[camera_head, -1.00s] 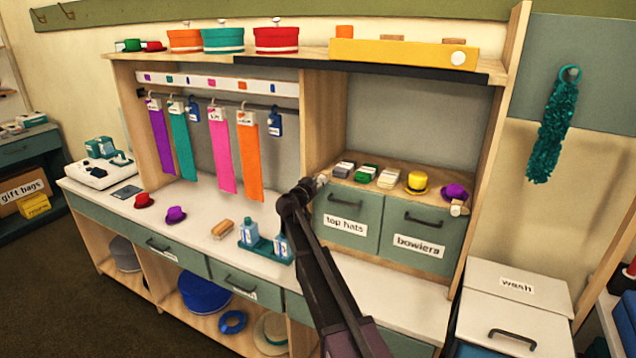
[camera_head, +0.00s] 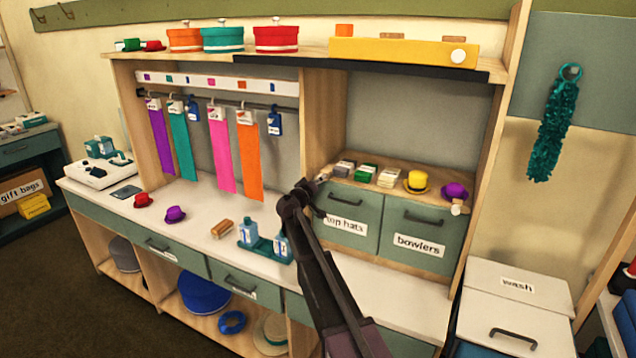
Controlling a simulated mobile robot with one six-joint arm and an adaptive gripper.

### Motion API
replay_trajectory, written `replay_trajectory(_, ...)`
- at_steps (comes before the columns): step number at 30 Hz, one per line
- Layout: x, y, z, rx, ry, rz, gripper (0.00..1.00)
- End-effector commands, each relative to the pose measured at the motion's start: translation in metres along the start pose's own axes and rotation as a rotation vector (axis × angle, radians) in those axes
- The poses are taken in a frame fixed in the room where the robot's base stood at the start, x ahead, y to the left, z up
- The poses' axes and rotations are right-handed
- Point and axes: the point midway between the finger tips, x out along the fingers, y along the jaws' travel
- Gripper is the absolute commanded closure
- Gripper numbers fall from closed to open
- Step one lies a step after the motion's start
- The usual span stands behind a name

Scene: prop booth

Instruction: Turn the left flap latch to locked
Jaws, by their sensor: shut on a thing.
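The left flap latch (camera_head: 324,175) is a small pale piece at the upper left corner of the green "top hats" flap (camera_head: 356,219). My dark gripper (camera_head: 317,187) is at that corner, shut on the latch. The fingers and my wrist cover most of the latch, so I cannot tell its exact turn. My arm also covers the lower left of this flap. The "bowlers" flap (camera_head: 422,235) is beside it on the right, with its own pale latch (camera_head: 456,207) at its upper right corner. Both flaps look closed.
Small card stacks, a yellow hat (camera_head: 417,182) and a purple hat (camera_head: 454,191) stand on the ledge above the flaps. A teal tray (camera_head: 262,247) with bottles stands on the counter left of my arm. Ribbons (camera_head: 249,162) hang behind. The wash bin (camera_head: 515,285) is at right.

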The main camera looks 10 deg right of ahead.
Motion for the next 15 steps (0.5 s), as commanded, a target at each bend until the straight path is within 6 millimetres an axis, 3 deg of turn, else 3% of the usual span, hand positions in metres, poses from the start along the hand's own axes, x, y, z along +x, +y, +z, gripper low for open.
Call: replay_trajectory(15,0.0012,-0.0005,-0.0017,-0.491,0.035,0.005,1.0)
